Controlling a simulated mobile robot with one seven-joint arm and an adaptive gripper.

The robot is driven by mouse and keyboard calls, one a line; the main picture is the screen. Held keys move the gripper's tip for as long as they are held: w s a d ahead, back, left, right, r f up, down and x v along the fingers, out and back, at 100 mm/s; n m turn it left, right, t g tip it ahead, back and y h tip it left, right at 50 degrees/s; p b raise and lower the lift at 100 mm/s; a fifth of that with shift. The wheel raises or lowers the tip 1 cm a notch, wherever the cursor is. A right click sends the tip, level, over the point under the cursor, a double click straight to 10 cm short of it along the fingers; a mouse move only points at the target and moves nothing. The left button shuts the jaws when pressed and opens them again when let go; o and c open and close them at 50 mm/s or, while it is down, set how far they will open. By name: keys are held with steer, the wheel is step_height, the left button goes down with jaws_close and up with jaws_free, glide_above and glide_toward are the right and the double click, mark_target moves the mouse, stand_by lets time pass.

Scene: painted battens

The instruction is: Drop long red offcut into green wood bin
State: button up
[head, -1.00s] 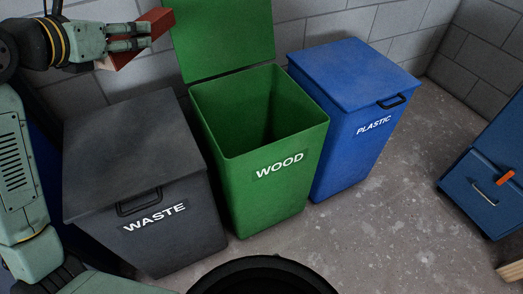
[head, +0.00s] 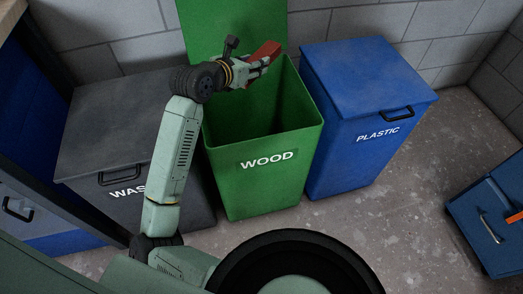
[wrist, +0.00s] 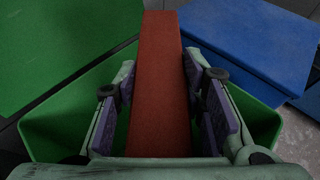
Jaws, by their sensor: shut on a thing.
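The long red offcut (head: 266,50) is held in my gripper (head: 258,66), above the opening of the green wood bin (head: 267,158). In the wrist view the red offcut (wrist: 161,80) runs lengthwise between the two purple-padded fingers of my gripper (wrist: 162,95) and reaches out past them. The green bin's rim (wrist: 45,120) shows below and on both sides of the fingers. The bin's lid (head: 225,25) stands open at the back. The far end of the offcut lies near the bin's right back rim. The inside floor of the bin is hidden.
A dark grey waste bin (head: 105,135) with its lid shut stands left of the green bin, partly behind my arm. A blue plastic bin (head: 365,75), lid shut, stands close on the right. A blue toolbox-like case (head: 490,215) lies at the far right. Concrete floor is clear between.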

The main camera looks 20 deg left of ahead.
steer(key=shift+f+b, duration=1.05)
steer(key=shift+f, duration=1.9)
steer(key=o, duration=1.3)
steer(key=shift+s+a, duration=0.1)
steer(key=v, duration=1.2)
